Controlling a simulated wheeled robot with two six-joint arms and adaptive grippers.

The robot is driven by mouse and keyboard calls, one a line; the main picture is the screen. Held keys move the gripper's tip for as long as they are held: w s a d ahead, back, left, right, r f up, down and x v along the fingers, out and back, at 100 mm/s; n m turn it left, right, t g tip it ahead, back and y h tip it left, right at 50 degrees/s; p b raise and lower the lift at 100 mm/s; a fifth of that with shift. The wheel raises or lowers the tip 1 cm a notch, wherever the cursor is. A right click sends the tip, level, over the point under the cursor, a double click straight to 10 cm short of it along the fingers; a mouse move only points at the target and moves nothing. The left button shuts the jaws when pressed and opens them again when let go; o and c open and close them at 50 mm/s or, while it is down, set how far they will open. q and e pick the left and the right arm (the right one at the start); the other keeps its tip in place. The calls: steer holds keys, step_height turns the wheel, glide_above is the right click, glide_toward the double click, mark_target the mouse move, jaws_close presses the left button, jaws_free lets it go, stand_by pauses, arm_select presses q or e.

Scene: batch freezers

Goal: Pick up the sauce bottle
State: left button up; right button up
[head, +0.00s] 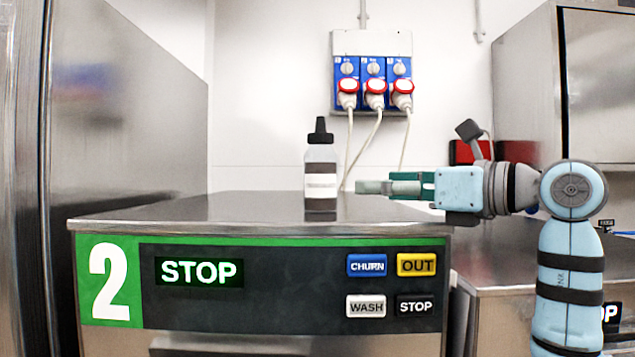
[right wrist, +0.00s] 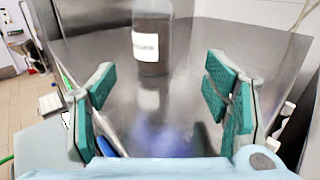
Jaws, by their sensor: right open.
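The sauce bottle (head: 321,167) stands upright on the steel top of the batch freezer marked 2 (head: 250,206). It has a black pointed cap, a clear body with dark contents and a white label. My right gripper (head: 372,187) is just to the right of the bottle, low over the freezer top, and its fingers point left toward it. In the right wrist view the bottle (right wrist: 152,35) is ahead, between the lines of the two green-padded fingers but beyond their tips. That gripper (right wrist: 160,88) is open and empty. The bottle's cap is out of the wrist view. My left gripper is not in view.
The freezer's front panel (head: 290,285) carries a STOP display and several buttons. A tall steel cabinet (head: 130,120) stands at the left. Blue sockets with red plugs (head: 374,85) hang on the back wall. Another steel machine (head: 500,265) stands at the right. The freezer top left of the bottle is clear.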

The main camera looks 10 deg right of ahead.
mark_target(333, 182)
steer(key=w+a+p, duration=0.1)
steer(key=a, duration=0.1)
steer(key=w+a+r+p, duration=0.1)
steer(key=w+a, duration=0.1)
steer(key=shift+w+a+r, duration=0.1)
steer(key=shift+a+r, duration=0.1)
steer(key=shift+a, duration=0.15)
steer(key=p+x, duration=0.1)
steer(key=x, duration=0.1)
steer(key=p+x, duration=0.1)
steer(key=x, duration=0.1)
steer(key=d+p+x, duration=0.1)
steer(key=x, duration=0.1)
steer(key=shift+w+a+f, duration=0.2)
steer(key=shift+w+f, duration=0.15)
steer(key=shift+w, duration=0.15)
steer(key=shift+w+a, duration=0.15)
steer(key=shift+s+a, duration=0.1)
steer(key=shift+s, duration=0.2)
steer(key=shift+c, duration=0.2)
steer(key=c, duration=0.3)
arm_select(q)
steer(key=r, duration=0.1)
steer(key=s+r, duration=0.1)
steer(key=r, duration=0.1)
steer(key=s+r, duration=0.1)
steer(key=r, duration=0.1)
arm_select(e)
steer(key=c, duration=0.9)
